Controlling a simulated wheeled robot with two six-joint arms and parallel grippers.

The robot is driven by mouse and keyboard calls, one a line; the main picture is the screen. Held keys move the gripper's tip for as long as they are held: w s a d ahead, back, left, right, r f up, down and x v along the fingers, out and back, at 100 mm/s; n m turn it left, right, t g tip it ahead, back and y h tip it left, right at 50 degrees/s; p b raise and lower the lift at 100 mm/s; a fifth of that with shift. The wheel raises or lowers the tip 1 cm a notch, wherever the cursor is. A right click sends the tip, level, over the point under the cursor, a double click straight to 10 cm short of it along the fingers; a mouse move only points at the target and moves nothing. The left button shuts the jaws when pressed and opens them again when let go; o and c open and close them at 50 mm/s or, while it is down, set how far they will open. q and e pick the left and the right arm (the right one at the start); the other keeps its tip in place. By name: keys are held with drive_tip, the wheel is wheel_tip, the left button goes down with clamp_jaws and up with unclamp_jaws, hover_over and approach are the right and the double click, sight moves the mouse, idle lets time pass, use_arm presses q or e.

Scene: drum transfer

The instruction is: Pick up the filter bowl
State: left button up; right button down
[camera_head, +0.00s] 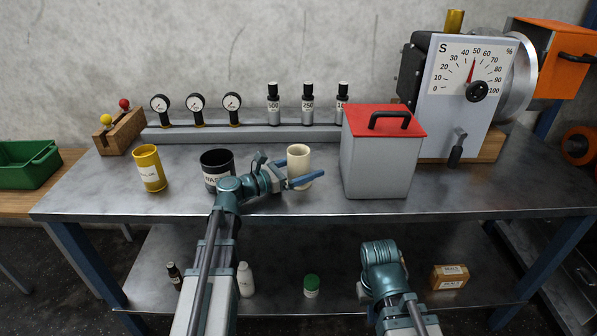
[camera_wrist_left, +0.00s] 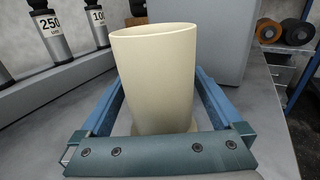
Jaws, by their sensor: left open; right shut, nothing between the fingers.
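A cream, open-topped cup (camera_head: 299,160), which I take to be the filter bowl, stands upright on the metal table. It also fills the middle of the left wrist view (camera_wrist_left: 153,75). My left gripper (camera_head: 285,170) is open and low at the cup, with one blue finger on each side. In the left wrist view the fingers (camera_wrist_left: 159,80) flank it, with a visible gap on the lower sides. Whether either finger touches the cup is unclear. My right arm is at the lower right of the head view, below the tabletop's front edge; its fingers do not show.
A black labelled pot (camera_head: 217,165) stands close left of my left gripper, and a yellow cup (camera_head: 149,167) further left. A grey box with a red lid (camera_head: 383,125) stands right of the cream cup. A rail with gauges and bottles (camera_head: 245,132) runs behind. The front tabletop is clear.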

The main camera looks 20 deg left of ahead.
use_arm(q)
drive_tip(key=shift+w+d, duration=0.2)
drive_tip(key=shift+w, duration=0.1)
clamp_jaws()
